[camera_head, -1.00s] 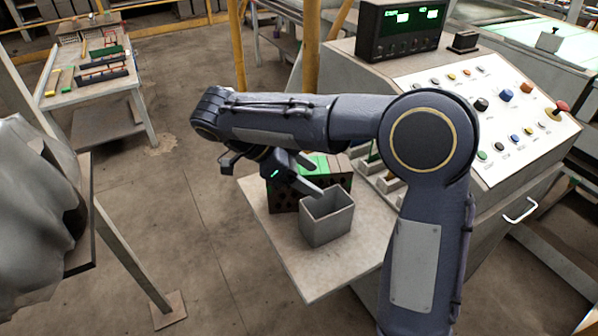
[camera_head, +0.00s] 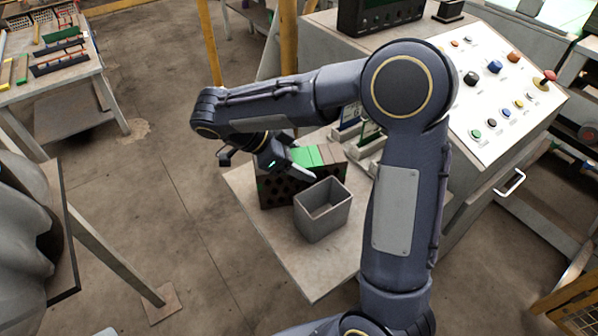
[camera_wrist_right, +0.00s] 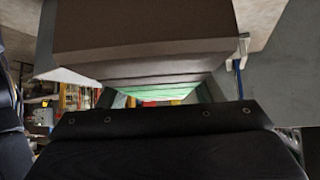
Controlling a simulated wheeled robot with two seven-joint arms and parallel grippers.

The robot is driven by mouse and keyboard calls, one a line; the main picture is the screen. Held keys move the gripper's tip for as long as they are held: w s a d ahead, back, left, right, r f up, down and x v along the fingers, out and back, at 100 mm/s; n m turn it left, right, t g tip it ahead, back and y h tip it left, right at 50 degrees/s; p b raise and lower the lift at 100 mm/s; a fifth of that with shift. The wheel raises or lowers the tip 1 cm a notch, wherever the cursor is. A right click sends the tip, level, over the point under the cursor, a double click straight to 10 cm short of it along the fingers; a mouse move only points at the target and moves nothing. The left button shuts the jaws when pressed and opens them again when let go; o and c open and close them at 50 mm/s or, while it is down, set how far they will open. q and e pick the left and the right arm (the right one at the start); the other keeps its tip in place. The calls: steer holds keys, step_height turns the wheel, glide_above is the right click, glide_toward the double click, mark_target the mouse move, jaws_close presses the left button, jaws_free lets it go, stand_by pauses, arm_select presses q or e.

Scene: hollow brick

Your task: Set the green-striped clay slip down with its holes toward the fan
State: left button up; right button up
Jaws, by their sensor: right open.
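The green-striped clay slip (camera_head: 329,153) is a brown block with green on its top. It rests on a small pale table, and the dark holes in its side face the near side of the head view. Its brown surface fills the top of the right wrist view (camera_wrist_right: 145,35), with a green stripe (camera_wrist_right: 160,87) below. My right gripper (camera_head: 297,165) is open at the block's upper left, its fingers partly covering the top. Whether the fingers touch it I cannot tell. My left gripper is out of view. I cannot make out a fan.
An open grey bin (camera_head: 323,212) stands close in front of the block on the pale table (camera_head: 310,268). A control console (camera_head: 490,110) with buttons stands behind to the right. A workbench (camera_head: 60,80) with coloured parts is at far left. The table's front is bare.

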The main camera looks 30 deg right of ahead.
steer(key=shift+x, duration=0.85)
steer(key=shift+c, duration=0.4)
steer(key=shift+r, duration=0.1)
steer(key=c, duration=0.6)
steer(key=shift+c, duration=0.2)
